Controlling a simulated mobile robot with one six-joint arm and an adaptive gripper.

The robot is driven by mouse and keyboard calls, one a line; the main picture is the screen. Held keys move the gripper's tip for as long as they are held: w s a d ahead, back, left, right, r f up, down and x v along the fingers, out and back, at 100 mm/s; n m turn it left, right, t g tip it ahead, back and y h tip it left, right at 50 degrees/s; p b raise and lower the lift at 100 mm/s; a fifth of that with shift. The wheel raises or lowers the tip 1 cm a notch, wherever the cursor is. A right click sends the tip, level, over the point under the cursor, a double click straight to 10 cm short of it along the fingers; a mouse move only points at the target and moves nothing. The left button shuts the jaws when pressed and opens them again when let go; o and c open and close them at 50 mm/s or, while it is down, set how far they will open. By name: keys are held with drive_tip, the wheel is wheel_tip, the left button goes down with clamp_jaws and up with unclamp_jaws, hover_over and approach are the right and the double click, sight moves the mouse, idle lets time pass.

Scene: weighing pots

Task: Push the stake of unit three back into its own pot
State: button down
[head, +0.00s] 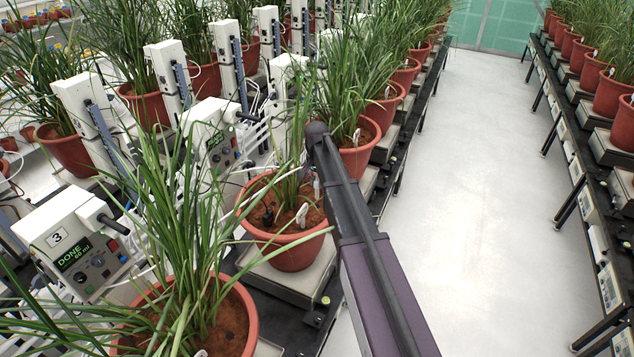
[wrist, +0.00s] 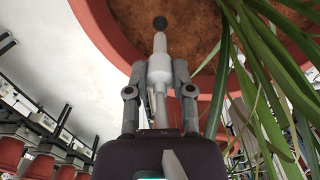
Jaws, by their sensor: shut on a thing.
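In the wrist view my gripper (wrist: 158,85) is shut on a pale grey-white stake (wrist: 159,64) with a thick body and a narrower tip. The tip points at a dark round spot (wrist: 160,23) in the brown soil (wrist: 190,30) of a terracotta pot (wrist: 108,38). A small gap shows between tip and spot in the picture; height above the soil is hard to judge. In the head view the unit marked 3 (head: 56,238) stands at the lower left, its screen reading DONE 60 ml. My gripper is not clearly visible there, and my arm crosses the middle.
Long green leaves (wrist: 258,90) hang close to the gripper's right side. In the head view, a potted plant (head: 290,252) stands left of my arm and another (head: 240,300) nearer. White posts and tubing crowd the left. The aisle floor (head: 470,200) is clear.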

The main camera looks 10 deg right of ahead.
drive_tip(key=shift+r+p, duration=2.65)
drive_tip(key=shift+r, duration=0.15)
drive_tip(key=shift+r, duration=0.1)
drive_tip(key=shift+r+p, duration=0.7)
drive_tip(key=shift+p, duration=0.05)
drive_tip(key=shift+s+f, duration=0.1)
